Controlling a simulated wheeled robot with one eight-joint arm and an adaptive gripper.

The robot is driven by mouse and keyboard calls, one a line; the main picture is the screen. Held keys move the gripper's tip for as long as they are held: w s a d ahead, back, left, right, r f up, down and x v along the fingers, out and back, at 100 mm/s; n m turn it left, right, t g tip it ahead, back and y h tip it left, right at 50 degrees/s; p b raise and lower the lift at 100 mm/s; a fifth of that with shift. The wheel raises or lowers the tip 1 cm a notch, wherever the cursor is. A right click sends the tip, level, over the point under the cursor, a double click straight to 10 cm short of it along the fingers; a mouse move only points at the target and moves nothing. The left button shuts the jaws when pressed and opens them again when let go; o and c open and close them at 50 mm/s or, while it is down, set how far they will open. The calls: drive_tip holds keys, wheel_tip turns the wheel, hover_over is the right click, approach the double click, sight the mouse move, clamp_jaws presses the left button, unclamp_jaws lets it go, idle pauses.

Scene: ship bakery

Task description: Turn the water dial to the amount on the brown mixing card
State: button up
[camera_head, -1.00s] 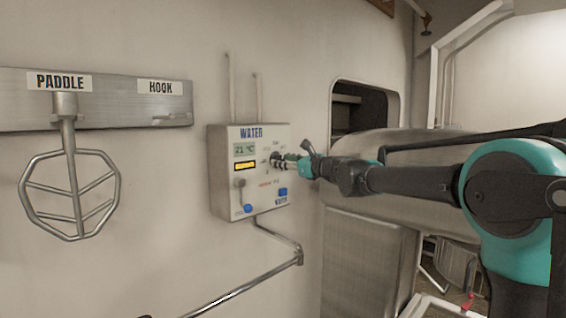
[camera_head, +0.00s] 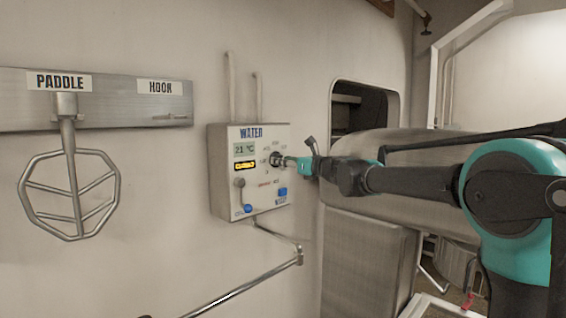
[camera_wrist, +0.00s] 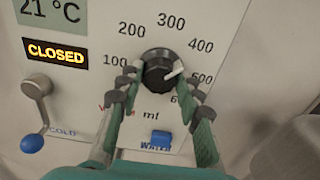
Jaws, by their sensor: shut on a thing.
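The water panel (camera_head: 222,180) hangs on the wall, also in the wrist view (camera_wrist: 230,20). Its black round dial (camera_wrist: 157,72) has a white pointer aimed right and slightly up, roughly between the 400 and 500 marks; the exact value is unclear. Marks from 100 run clockwise around it, with the lower right one partly hidden. My gripper (camera_wrist: 158,80) has its two fingers on either side of the dial, shut on it. In the head view my gripper (camera_head: 284,160) reaches the panel from the right. I see no brown mixing card.
The panel has a 21 °C display (camera_wrist: 50,10), a lit CLOSED display (camera_wrist: 55,53), a blue-knobbed lever (camera_wrist: 38,115) and a blue button (camera_wrist: 160,140). A paddle (camera_head: 70,195) hangs left on a rail (camera_head: 120,115). A metal pipe (camera_head: 250,285) runs below.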

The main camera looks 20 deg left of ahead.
drive_tip(key=o, duration=1.2)
drive_tip(key=v, duration=1.2)
drive_tip(key=shift+f, duration=0.1)
